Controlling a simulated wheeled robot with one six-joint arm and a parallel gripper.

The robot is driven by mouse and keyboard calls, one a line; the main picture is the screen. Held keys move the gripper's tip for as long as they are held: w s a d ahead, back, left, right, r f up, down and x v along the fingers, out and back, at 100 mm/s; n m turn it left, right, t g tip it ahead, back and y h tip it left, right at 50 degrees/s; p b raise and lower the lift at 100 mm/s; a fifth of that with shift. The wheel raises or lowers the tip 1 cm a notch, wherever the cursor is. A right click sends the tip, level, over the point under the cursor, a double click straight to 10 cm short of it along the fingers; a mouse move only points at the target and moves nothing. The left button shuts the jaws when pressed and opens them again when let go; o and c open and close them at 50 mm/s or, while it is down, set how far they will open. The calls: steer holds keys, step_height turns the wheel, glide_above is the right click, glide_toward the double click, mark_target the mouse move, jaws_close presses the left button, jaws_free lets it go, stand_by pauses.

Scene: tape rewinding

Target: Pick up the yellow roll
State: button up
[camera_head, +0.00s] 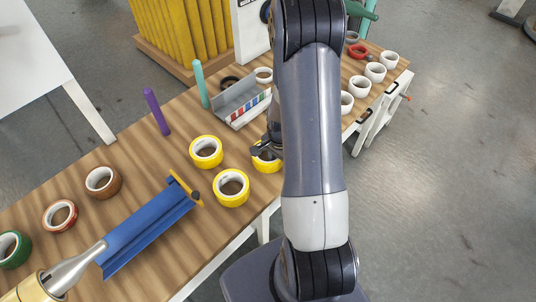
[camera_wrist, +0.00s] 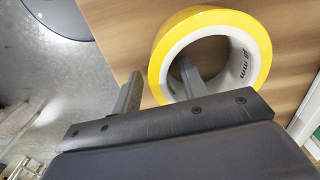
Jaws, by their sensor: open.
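Three yellow rolls of tape lie flat on the wooden table. One yellow roll (camera_head: 264,166) is partly hidden behind my arm, with my gripper (camera_head: 262,147) at it. The others are a yellow roll (camera_head: 206,141) to its left and a yellow roll (camera_head: 231,201) nearer the front. In the wrist view a yellow roll (camera_wrist: 158,62) with a white core fills the top middle. My gripper (camera_wrist: 160,72) is open there. One finger shows over the roll's hole and the other outside its left side, with the roll's wall between them. Whether the fingers touch it is unclear.
A blue holder (camera_head: 145,230) with a yellow end lies left of the rolls. A purple post (camera_head: 156,111), a teal post (camera_head: 201,84) and a grey tray (camera_head: 238,98) stand behind. White rolls (camera_head: 375,72) line the far right. The table (camera_head: 130,172) is clear around the purple post.

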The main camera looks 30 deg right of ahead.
jaws_close()
stand_by(0.4)
steer(key=shift+r, duration=0.15)
